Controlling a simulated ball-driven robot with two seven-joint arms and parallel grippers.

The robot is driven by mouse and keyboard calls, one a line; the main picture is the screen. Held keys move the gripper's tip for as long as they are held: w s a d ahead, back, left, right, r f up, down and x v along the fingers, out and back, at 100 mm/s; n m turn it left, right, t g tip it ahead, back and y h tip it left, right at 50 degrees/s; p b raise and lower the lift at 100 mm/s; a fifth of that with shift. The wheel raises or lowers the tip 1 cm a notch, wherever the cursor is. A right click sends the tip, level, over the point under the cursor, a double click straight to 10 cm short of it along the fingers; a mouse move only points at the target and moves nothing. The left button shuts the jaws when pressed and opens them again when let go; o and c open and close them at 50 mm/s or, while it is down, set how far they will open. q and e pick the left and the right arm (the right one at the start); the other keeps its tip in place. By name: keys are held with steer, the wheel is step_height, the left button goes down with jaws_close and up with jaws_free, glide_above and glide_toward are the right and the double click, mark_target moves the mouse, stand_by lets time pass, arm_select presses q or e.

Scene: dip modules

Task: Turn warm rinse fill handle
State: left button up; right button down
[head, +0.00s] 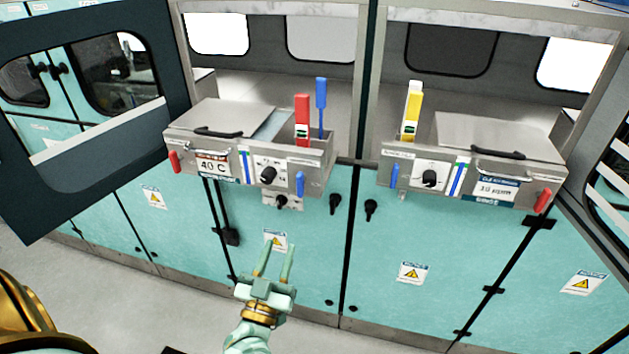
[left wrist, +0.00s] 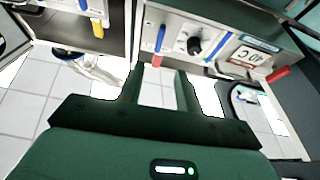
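The warm rinse module (head: 215,165), a grey metal box marked 40 C, stands at the left of the counter. On its front are a small red handle (head: 174,162) at the left end, a black knob (head: 267,174) and a small blue handle (head: 300,184) at the right. I cannot read which is the fill handle. In the left wrist view the blue handle (left wrist: 160,38), knob (left wrist: 194,45) and red handle (left wrist: 278,74) show upside down. My left gripper (head: 276,250) is open and empty, below and apart from the module. My right gripper is not in view.
A second module (head: 470,170) with its own blue and red handles stands at the right. Tall red (head: 302,120) and blue (head: 320,106) pieces stand upright at the left module. Black knobs (head: 334,204) stick out of the teal cabinet below. An open door panel (head: 90,120) is at left.

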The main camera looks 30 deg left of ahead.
mark_target(299, 187)
arm_select(q)
steer(key=x, duration=0.5)
steer(key=p+x, duration=0.1)
steer(key=x, duration=0.9)
steer(key=shift+w+a+r, duration=0.1)
steer(key=shift+w+r, duration=0.1)
steer(key=shift+r, duration=0.25)
jaws_close()
